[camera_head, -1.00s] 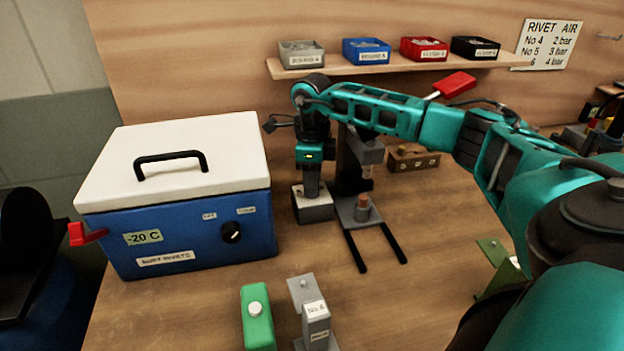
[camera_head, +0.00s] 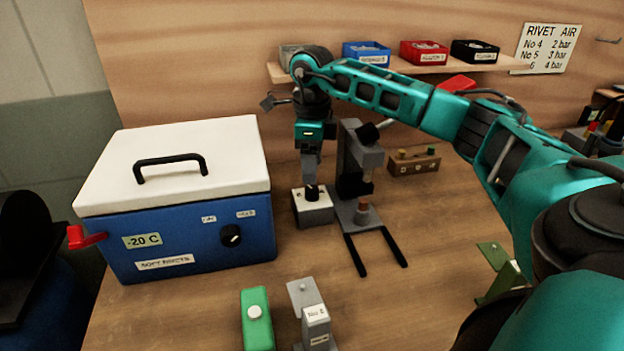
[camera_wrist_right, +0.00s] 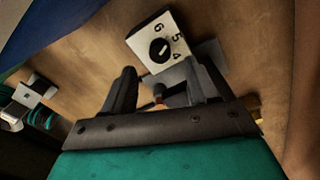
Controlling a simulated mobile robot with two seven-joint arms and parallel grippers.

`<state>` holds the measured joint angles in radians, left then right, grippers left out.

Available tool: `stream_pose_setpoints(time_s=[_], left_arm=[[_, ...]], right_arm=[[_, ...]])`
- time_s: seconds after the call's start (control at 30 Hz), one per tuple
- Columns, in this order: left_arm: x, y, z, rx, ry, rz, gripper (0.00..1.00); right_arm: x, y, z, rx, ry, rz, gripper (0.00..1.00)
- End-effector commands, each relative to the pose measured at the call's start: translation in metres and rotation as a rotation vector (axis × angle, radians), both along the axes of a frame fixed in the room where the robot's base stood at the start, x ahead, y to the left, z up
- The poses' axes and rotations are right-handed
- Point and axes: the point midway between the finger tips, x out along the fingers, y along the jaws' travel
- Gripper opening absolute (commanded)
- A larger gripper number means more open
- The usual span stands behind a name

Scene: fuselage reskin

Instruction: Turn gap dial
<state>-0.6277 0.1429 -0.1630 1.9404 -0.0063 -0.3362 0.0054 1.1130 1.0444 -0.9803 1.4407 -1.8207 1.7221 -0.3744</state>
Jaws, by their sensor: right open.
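The gap dial is a black knob (camera_head: 312,192) on top of a small white-and-grey box (camera_head: 315,211) beside the press. In the right wrist view the knob (camera_wrist_right: 160,50) sits on a white face marked 6, 5 and 4. Its pale pointer mark appears to lean toward the 5, though it is small. My right gripper (camera_head: 310,177) points down just above the knob, apart from it. In the right wrist view its fingers (camera_wrist_right: 163,76) are open, with nothing between them. My left gripper is not in view.
A grey press (camera_head: 356,165) with two black prongs stands right of the dial box. A blue cooler (camera_head: 190,240) with a white lid stands to the left. A green block (camera_head: 257,325) and a grey No 6 stand (camera_head: 316,325) are in front. Bins fill the shelf (camera_head: 390,68) behind.

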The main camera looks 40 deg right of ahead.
Motion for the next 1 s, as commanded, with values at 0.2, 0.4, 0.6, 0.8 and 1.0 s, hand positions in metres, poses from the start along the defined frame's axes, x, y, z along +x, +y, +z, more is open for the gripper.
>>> stream_pose_setpoints(time_s=[0.2,0.4,0.6,0.8,1.0], left_arm=[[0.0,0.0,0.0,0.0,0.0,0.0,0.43],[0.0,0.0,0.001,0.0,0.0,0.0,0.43],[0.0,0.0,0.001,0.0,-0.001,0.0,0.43],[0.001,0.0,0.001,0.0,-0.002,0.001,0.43],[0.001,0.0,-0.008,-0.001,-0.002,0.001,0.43]], right_arm=[[0.001,0.0,0.048,0.001,-0.004,0.0,0.59],[0.0,0.0,0.072,0.0,-0.001,0.0,0.59],[0.0,0.0,0.077,0.0,0.0,0.0,0.59],[0.0,0.0,0.077,0.0,0.0,0.0,0.59],[0.009,0.005,0.071,0.01,0.002,-0.08,0.59]])
